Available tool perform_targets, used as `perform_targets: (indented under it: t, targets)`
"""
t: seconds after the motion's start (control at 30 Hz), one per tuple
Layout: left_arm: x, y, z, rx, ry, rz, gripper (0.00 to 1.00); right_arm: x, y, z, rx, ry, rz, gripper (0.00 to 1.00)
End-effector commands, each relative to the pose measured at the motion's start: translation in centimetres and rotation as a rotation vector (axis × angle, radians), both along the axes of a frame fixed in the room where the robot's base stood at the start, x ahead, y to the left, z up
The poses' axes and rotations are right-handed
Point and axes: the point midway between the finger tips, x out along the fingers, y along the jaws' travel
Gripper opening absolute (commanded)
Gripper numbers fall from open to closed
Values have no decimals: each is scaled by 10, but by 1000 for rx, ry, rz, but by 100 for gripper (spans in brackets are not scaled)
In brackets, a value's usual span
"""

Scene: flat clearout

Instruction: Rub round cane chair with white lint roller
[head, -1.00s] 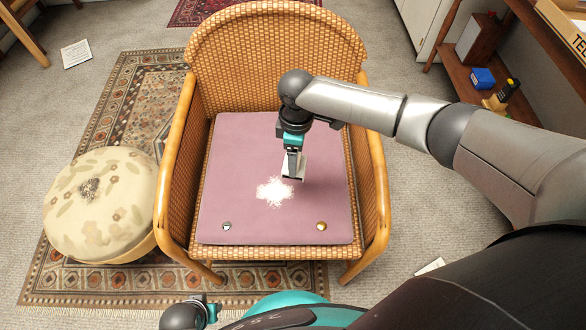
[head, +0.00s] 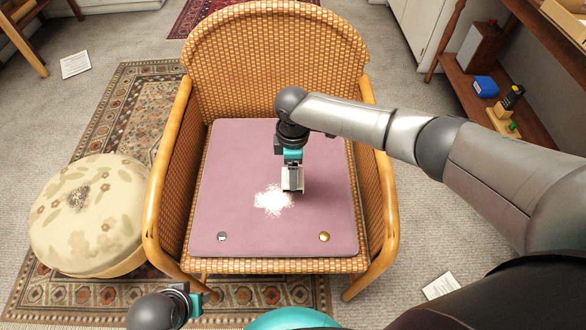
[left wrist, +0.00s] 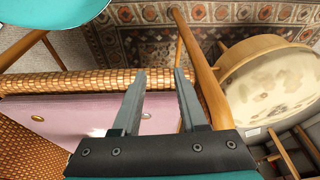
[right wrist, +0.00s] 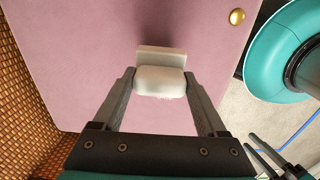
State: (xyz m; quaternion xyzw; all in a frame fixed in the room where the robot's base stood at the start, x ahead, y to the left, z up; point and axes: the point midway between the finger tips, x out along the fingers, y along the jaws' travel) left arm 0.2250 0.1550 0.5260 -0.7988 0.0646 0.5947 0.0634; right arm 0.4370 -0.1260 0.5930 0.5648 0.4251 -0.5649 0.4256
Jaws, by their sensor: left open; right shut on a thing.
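The round cane chair (head: 270,50) stands in the middle of the head view, with a mauve seat cushion (head: 235,150). A patch of white lint (head: 270,201) lies on the middle of the cushion. My right gripper (head: 292,178) is over the cushion and shut on the white lint roller (right wrist: 160,80), just behind and right of the patch. I cannot tell whether the roller touches the cushion. My left gripper (left wrist: 158,75) is open and empty near the chair's front left; in the head view only part of that arm shows at the bottom.
A round floral pouf (head: 85,215) stands close to the chair's left side on a patterned rug (head: 120,110). A wooden shelf (head: 460,85) with small items stands at the right. White papers (head: 76,65) lie on the carpet. The floor right of the chair is mostly clear.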

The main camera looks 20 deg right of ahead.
Motion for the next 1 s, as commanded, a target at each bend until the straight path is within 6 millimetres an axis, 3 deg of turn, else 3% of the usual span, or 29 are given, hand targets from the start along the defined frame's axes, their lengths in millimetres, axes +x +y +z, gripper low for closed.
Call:
perform_targets:
  t: [0.6, 1.0]
  targets:
    - [11, -1, 67, -14, -100, 3, 42, 0, 0, -29, 0, 1, 0, 30]
    - [10, -1, 81, -15, -115, 4, 42, 0, 0, -32, 0, 0, 0, 30]
